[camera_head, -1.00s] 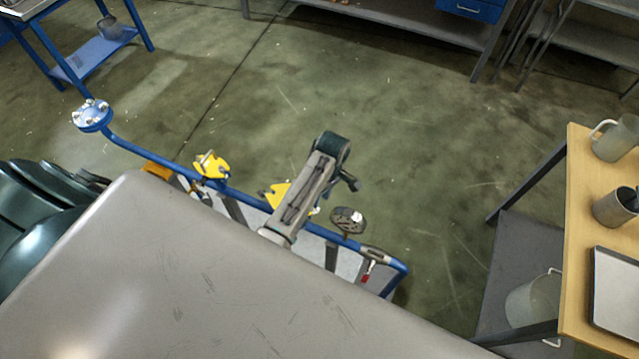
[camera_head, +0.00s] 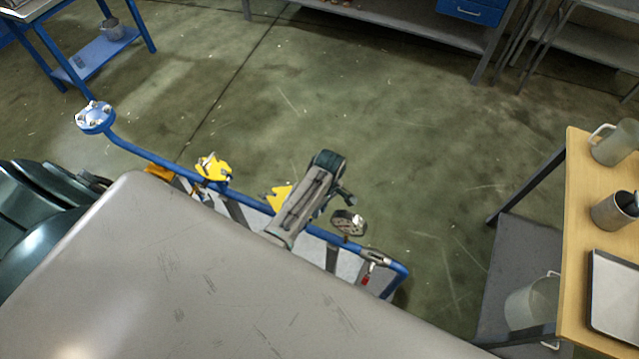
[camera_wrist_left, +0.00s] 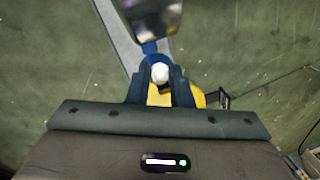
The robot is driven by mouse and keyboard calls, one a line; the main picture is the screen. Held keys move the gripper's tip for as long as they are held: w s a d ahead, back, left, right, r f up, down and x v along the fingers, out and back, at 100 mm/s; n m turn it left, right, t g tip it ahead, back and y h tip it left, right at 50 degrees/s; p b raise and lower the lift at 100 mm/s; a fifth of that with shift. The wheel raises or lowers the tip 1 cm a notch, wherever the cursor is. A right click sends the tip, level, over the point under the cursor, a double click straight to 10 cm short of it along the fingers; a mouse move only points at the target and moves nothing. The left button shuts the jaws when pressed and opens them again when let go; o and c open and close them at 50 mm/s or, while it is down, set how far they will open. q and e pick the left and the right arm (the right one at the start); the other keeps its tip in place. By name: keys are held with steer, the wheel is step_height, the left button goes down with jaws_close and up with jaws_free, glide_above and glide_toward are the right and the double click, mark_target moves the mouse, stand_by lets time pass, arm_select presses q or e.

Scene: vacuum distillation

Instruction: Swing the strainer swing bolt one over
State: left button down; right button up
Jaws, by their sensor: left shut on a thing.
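In the head view my left arm reaches over the blue pipe, and my left gripper (camera_head: 345,195) is at its far end, near a round grey cover (camera_head: 348,223) on the pipe. In the left wrist view the gripper's dark fingers (camera_wrist_left: 160,80) are on both sides of a pale round bolt end (camera_wrist_left: 160,73), which I take to be the swing bolt; they are shut on it. A dark cover-like piece (camera_wrist_left: 152,18) lies just beyond, cut off by the top edge. The bolt's shank is mostly hidden. My right gripper does not show.
The blue pipe (camera_head: 150,152) runs past a flange (camera_head: 95,116) and yellow parts (camera_head: 213,167). A red-tipped handle (camera_head: 366,278) hangs near its right end. A large grey surface (camera_head: 180,270) fills the front. A wooden-topped table (camera_head: 575,240) stands right.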

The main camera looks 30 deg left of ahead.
arm_select(q)
steer(key=shift+a, duration=0.1)
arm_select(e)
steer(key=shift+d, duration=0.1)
arm_select(q)
steer(key=shift+a+r+h, duration=0.1)
steer(key=shift+a+h, duration=0.2)
steer(key=shift+h, duration=0.2)
steer(key=shift+s+a+r+h, duration=0.15)
steer(key=shift+a+h, duration=0.45)
steer(key=shift+h, duration=0.3)
steer(key=shift+a+m+h, duration=0.3)
steer(key=shift+a+h, duration=0.6)
steer(key=shift+h, duration=0.6)
steer(key=shift+r, duration=0.1)
steer(key=c, duration=1.5)
jaws_free()
steer(key=shift+c, duration=0.2)
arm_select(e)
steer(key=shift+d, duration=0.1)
arm_select(q)
steer(key=shift+a+r, duration=0.1)
